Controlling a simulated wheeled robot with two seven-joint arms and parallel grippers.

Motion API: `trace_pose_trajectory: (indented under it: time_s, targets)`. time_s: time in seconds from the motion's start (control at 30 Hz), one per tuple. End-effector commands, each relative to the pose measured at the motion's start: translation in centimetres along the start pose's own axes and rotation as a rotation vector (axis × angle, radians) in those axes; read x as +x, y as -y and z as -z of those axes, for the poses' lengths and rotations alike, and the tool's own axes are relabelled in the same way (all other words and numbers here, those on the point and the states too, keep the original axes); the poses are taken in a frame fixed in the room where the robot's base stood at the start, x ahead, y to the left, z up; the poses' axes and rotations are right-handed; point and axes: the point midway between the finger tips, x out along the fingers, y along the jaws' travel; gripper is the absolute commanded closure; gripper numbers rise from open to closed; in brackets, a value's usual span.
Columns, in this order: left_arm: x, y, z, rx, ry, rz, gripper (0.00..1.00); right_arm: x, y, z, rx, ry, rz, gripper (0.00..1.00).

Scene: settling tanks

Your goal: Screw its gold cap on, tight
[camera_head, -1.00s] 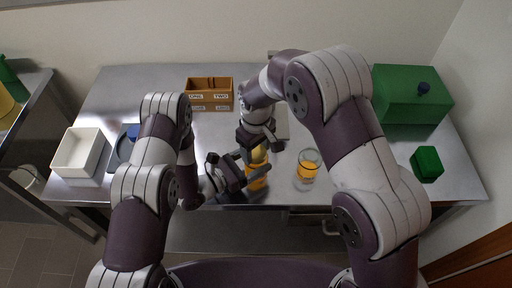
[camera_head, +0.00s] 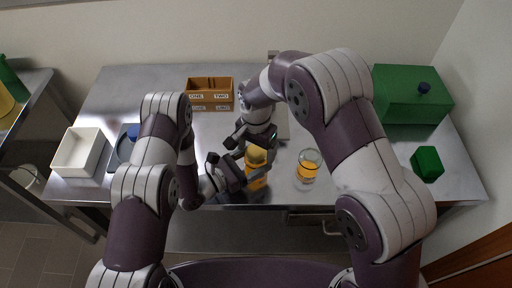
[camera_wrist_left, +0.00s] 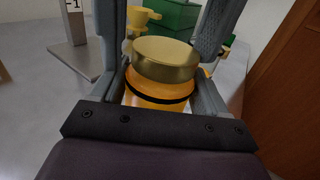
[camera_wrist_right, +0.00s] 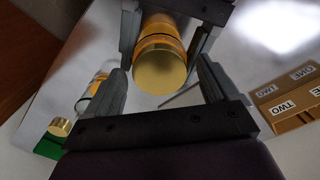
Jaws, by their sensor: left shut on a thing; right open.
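An orange-filled jar (camera_head: 257,180) stands upright near the front edge of the steel table; it also shows in the left wrist view (camera_wrist_left: 158,95). A gold cap (camera_wrist_left: 166,58) sits on its top and appears level; I cannot tell how tight it is. The cap faces the right wrist camera (camera_wrist_right: 160,70). My left gripper (camera_head: 242,170) is shut on the jar's body, below the cap. My right gripper (camera_head: 257,147) is above the jar, open, with its fingers (camera_wrist_right: 160,85) apart on either side of the cap, with visible gaps.
A glass with orange contents (camera_head: 308,166) stands close at the right. A labelled wooden box (camera_head: 210,92) is behind. A large green box (camera_head: 410,97) and a small green block (camera_head: 427,164) are at the right. A white tray (camera_head: 78,153) is at the left.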

Motion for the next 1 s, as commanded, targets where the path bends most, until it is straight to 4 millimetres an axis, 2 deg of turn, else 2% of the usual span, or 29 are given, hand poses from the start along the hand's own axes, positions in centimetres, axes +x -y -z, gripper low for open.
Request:
trace_pose_trajectory:
  time_s: [0.3,0.6,0.63,0.73,0.77,0.87,1.0]
  targets:
    - [0.0,0.0,0.0,0.0,0.001,0.0,1.0,-4.0,0.0,0.0,-0.001,-0.001,0.002,0.13]
    - [0.0,0.0,0.0,0.0,0.001,0.0,1.0,-4.4,0.0,0.0,-0.001,0.0,0.0,0.13]
    - [0.0,0.0,0.0,0.0,0.001,0.0,1.0,-4.4,0.0,0.0,-0.001,0.0,0.0,0.16]
    - [0.0,0.0,0.0,0.0,0.001,0.0,1.0,-5.1,0.3,0.2,-0.001,-0.009,0.013,0.16]
    - [0.0,0.0,-0.1,0.0,0.001,0.0,1.0,-5.6,0.4,0.3,-0.028,-0.014,0.02,0.16]
    - [0.0,0.0,0.0,0.0,0.001,0.0,1.0,-6.6,0.5,0.4,-0.275,-0.019,0.022,0.16]
    - [0.0,0.0,0.0,0.0,0.001,0.0,1.0,-7.6,0.4,0.3,-0.725,-0.02,0.014,0.16]
